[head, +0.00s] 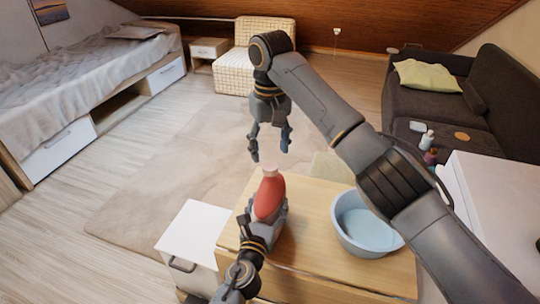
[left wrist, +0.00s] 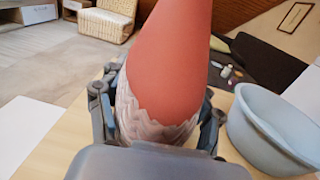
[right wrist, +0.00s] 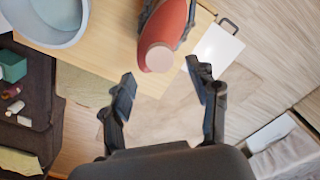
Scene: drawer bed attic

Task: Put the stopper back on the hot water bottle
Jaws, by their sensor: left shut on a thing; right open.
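My left gripper (head: 264,222) is shut around that lower part. A pale pink round piece (head: 270,170) tops the bottle and faces the right wrist camera (right wrist: 159,58); I cannot tell if it is the stopper or the bare neck. My right gripper (head: 271,154) is open and empty above the bottle top. In the right wrist view, the top lies just beyond its spread fingers (right wrist: 163,84), not between them. No separate stopper is visible.
A blue-grey basin (head: 366,222) stands on the table (head: 310,205), right of the bottle. A dark sofa (head: 440,110) with small bottles (head: 427,140) stands at right.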

